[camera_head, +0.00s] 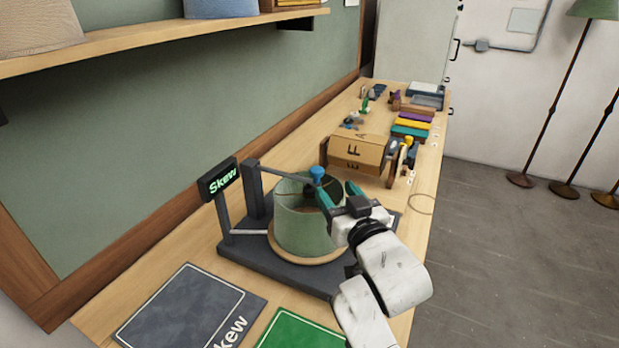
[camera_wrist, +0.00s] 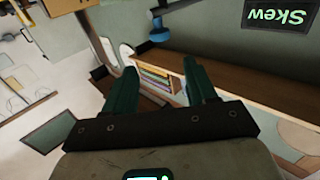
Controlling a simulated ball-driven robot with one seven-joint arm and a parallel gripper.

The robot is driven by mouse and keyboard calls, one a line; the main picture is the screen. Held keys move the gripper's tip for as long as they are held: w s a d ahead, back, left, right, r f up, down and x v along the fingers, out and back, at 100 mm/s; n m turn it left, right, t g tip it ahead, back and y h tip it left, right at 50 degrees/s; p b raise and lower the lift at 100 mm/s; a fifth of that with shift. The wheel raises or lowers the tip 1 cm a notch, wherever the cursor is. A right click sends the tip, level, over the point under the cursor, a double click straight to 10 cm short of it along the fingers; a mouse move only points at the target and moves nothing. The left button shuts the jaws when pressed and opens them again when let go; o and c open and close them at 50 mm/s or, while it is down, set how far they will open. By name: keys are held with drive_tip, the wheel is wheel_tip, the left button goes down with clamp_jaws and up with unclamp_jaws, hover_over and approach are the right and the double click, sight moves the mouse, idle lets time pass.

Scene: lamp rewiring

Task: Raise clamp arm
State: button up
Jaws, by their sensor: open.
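The clamp arm (camera_head: 285,173) is a dark bar that runs from a grey post (camera_head: 254,190) to a blue knob (camera_head: 317,173) above a pale green drum-shaped shade (camera_head: 300,225). The shade stands on a round wooden disc on a dark fixture base (camera_head: 310,278). My gripper (camera_head: 336,189) has green fingers, spread apart and empty, at the right of the knob over the shade's rim. In the wrist view, the blue knob (camera_wrist: 160,32) shows beyond the fingertips of my gripper (camera_wrist: 159,66), apart from them. The far part of the shade's rim is partly hidden.
A lit "Skew" sign (camera_head: 220,178) stands left of the fixture; it also shows in the wrist view (camera_wrist: 281,14). A cardboard box (camera_head: 357,153) and several small tools stand beyond. A grey mat (camera_head: 185,308) and green mat (camera_head: 295,332) lie nearer. A shelf (camera_head: 150,40) overhangs the left.

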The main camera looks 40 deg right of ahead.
sight(319, 174)
drive_tip(key=x, duration=0.3)
drive_tip(key=p+x, duration=0.1)
drive_tip(key=x, duration=0.3)
drive_tip(key=f+p+x, duration=0.1)
drive_tip(key=x, duration=0.3)
drive_tip(key=shift+w, duration=0.15)
clamp_jaws()
idle(0.4)
